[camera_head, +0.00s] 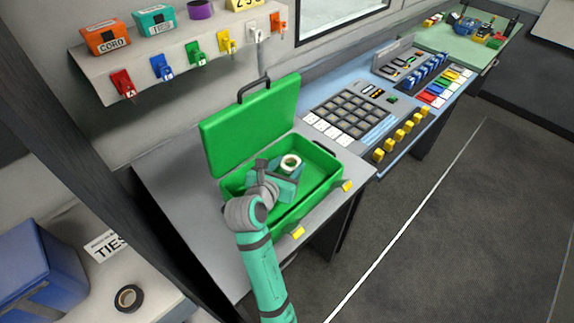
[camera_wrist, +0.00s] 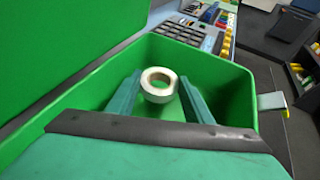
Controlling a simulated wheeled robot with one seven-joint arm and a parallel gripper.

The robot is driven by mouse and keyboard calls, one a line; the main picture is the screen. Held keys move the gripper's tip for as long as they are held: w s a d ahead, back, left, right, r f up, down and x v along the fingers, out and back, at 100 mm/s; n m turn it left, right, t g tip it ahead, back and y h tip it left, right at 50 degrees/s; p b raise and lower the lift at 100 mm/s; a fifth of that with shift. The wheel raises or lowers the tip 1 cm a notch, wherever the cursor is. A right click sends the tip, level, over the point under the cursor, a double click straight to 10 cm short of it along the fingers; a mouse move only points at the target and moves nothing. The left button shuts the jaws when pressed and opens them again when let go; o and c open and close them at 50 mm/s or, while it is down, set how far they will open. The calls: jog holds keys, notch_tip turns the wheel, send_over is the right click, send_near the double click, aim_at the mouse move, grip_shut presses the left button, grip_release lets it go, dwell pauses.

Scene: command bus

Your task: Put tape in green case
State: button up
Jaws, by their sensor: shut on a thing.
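The white tape roll (camera_head: 290,169) is between the fingertips of my gripper (camera_head: 283,175), over the inside of the green case (camera_head: 326,183). The case stands open on a grey counter, its lid (camera_head: 250,125) raised at the back. In the wrist view the tape (camera_wrist: 157,97) sits between the two teal fingers of my gripper (camera_wrist: 161,80), with the green case walls (camera_wrist: 232,95) around it. My gripper is shut on the tape. My arm hides part of the case's near left side. The gap between tape and case floor is hard to judge.
A black tape roll (camera_head: 128,298) lies by a "TIES" label (camera_head: 107,245) at lower left, near a blue bin (camera_head: 38,270). A control console (camera_head: 355,115) stands right of the case. The floor at right is clear.

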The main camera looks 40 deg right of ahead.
jog(key=shift+f, duration=0.55)
jog(key=o, duration=1)
jog(key=shift+r, duration=0.3)
jog(key=v, duration=1.2)
jog(key=shift+r, duration=0.4)
